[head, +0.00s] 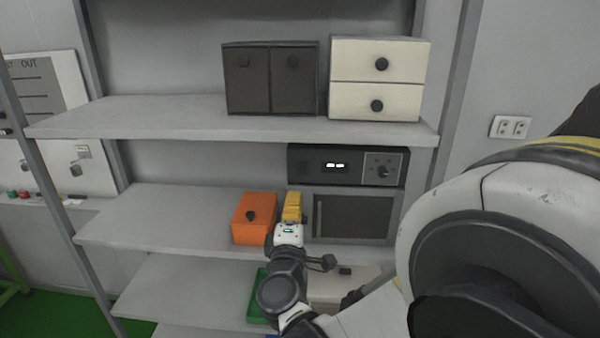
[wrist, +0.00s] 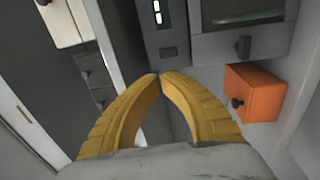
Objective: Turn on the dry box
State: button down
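The dry box appears to be the dark appliance on the middle shelf. The wrist view shows the panel (wrist: 159,32) and door handle (wrist: 243,46) turned sideways; the knob is not visible there. My gripper (head: 292,200) is in front of the box's lower left side, right of the orange box. In the wrist view my gripper (wrist: 159,74) has its yellow fingertips together, with nothing between them, overlapping the panel's end.
The orange box (head: 253,218) with a dark knob stands left of the dry box. The upper shelf (head: 170,118) holds a dark cabinet (head: 271,78) and white drawers (head: 376,78). A green bin (head: 257,296) is below. The middle shelf's left part is bare.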

aim_at(300, 159)
jog(key=w+b, duration=0.1)
jog(key=w, duration=0.3)
jog(key=w+r, duration=0.1)
jog(key=w, duration=0.3)
jog(key=w+b, duration=0.1)
jog(key=w, duration=0.3)
jog(key=shift+w+d+r+b, duration=0.3)
jog(key=shift+w+b, duration=0.05)
jog(key=shift+w, duration=0.05)
jog(key=shift+w+r, duration=0.15)
jog(key=shift+w, duration=0.35)
jog(key=shift+w+r, duration=0.2)
jog(key=shift+w, duration=0.2)
